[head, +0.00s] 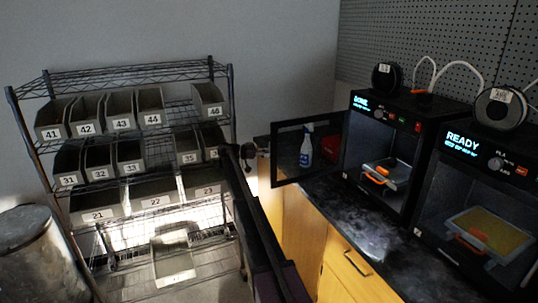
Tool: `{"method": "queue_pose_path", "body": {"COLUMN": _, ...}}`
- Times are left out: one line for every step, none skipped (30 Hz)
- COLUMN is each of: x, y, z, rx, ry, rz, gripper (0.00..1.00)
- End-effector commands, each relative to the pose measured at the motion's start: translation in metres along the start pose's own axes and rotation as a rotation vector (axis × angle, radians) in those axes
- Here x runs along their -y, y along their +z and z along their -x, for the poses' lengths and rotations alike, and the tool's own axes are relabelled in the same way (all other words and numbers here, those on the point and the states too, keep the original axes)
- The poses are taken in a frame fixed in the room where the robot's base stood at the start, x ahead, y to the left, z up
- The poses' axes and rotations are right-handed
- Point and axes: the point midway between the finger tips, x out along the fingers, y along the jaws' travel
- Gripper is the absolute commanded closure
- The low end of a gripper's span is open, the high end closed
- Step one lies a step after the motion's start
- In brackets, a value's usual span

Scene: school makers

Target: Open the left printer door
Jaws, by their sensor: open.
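The left printer (383,150) stands on the counter with "DONE" on its display. Its dark-framed, see-through door (274,157) stands swung open to the left, out from the printer's left side. The printer's front is uncovered, and a print bed with orange parts shows inside. My gripper (256,150) is open and empty, just left of the door's free edge. Whether it touches the door is too small to tell. My arm reaches up to it from the bottom of the view.
A second printer (480,195) showing "READY" stands to the right. A spray bottle (305,148) and a red item (329,149) show behind the door pane. A wire rack (55,88) with numbered bins stands left. A grey barrel (38,255) is at lower left. Wooden cabinets (305,235) support the counter.

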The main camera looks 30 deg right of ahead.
Motion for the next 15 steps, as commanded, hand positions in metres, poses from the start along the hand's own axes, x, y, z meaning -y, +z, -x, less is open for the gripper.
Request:
{"method": "queue_pose_path", "body": {"x": 0.001, "y": 0.000, "z": 0.006, "rx": 0.000, "ry": -0.001, "rz": 0.000, "gripper": 0.50}}
{"method": "queue_pose_path", "body": {"x": 0.001, "y": 0.000, "z": 0.009, "rx": 0.000, "ry": -0.002, "rz": 0.000, "gripper": 0.50}}
{"method": "queue_pose_path", "body": {"x": 0.001, "y": 0.000, "z": 0.014, "rx": 0.000, "ry": -0.002, "rz": 0.000, "gripper": 0.50}}
{"method": "queue_pose_path", "body": {"x": 0.001, "y": 0.000, "z": 0.017, "rx": 0.000, "ry": -0.002, "rz": 0.000, "gripper": 0.50}}
{"method": "queue_pose_path", "body": {"x": 0.001, "y": 0.000, "z": 0.021, "rx": 0.000, "ry": -0.002, "rz": 0.000, "gripper": 0.50}}
{"method": "queue_pose_path", "body": {"x": 0.001, "y": 0.000, "z": 0.026, "rx": 0.000, "ry": -0.002, "rz": 0.000, "gripper": 0.50}}
{"method": "queue_pose_path", "body": {"x": 0.001, "y": 0.000, "z": 0.030, "rx": 0.000, "ry": -0.001, "rz": 0.000, "gripper": 0.50}}
{"method": "queue_pose_path", "body": {"x": 0.001, "y": 0.000, "z": 0.034, "rx": 0.000, "ry": -0.001, "rz": 0.000, "gripper": 0.50}}
{"method": "queue_pose_path", "body": {"x": 0.001, "y": 0.000, "z": 0.039, "rx": 0.000, "ry": -0.001, "rz": 0.000, "gripper": 0.50}}
{"method": "queue_pose_path", "body": {"x": 0.001, "y": 0.000, "z": 0.043, "rx": 0.000, "ry": -0.002, "rz": 0.000, "gripper": 0.50}}
{"method": "queue_pose_path", "body": {"x": 0.001, "y": 0.000, "z": 0.047, "rx": 0.000, "ry": -0.002, "rz": 0.000, "gripper": 0.50}}
{"method": "queue_pose_path", "body": {"x": 0.001, "y": 0.000, "z": 0.051, "rx": 0.001, "ry": -0.004, "rz": 0.000, "gripper": 0.50}}
{"method": "queue_pose_path", "body": {"x": 0.001, "y": 0.000, "z": 0.054, "rx": 0.001, "ry": -0.005, "rz": 0.000, "gripper": 0.50}}
{"method": "queue_pose_path", "body": {"x": 0.001, "y": 0.000, "z": 0.057, "rx": 0.001, "ry": -0.005, "rz": 0.000, "gripper": 0.50}}
{"method": "queue_pose_path", "body": {"x": 0.001, "y": 0.000, "z": 0.059, "rx": 0.001, "ry": -0.005, "rz": 0.000, "gripper": 0.50}}
